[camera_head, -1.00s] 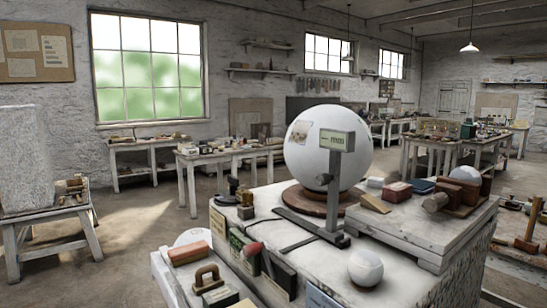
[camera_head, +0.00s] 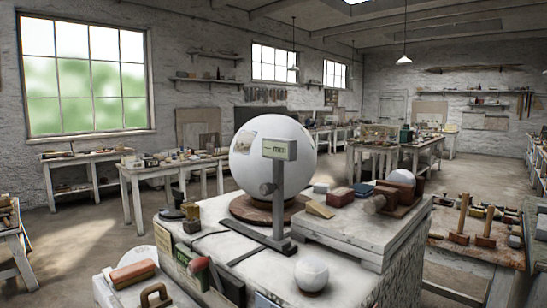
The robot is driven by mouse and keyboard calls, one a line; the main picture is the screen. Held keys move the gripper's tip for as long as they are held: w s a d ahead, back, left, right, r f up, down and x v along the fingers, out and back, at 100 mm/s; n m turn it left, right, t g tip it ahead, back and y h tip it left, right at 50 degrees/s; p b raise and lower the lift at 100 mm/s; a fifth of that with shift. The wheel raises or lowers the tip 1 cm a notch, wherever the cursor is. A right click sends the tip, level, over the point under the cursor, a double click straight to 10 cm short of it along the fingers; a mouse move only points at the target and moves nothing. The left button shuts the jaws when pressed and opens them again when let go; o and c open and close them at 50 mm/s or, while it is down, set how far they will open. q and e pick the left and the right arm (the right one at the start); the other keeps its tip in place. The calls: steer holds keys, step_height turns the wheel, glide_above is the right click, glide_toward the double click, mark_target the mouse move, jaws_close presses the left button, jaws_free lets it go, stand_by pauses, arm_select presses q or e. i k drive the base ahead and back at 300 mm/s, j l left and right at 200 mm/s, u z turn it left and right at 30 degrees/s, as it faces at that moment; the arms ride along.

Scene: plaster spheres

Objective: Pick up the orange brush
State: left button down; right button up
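Neither of my grippers shows in the head view.
A large white sphere (camera_head: 272,155) stands on a round wooden base, with a grey gauge stand (camera_head: 279,195) before it. A small white ball (camera_head: 311,273) sits at the front. A raised slab (camera_head: 350,230) carries blocks. Open floor (camera_head: 75,245) lies left.

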mark_target(123, 277)
steer(key=z, duration=0.25)
steer(key=j+z, duration=0.7)
steer(key=k+j, duration=0.1)
steer(key=j, duration=0.4)
steer(key=j+z, duration=0.15)
steer(key=j, duration=0.3)
steer(key=k+j, duration=0.15)
steer(key=j, duration=0.35)
steer(key=k+j+z, duration=0.15)
steer(key=j, duration=0.3)
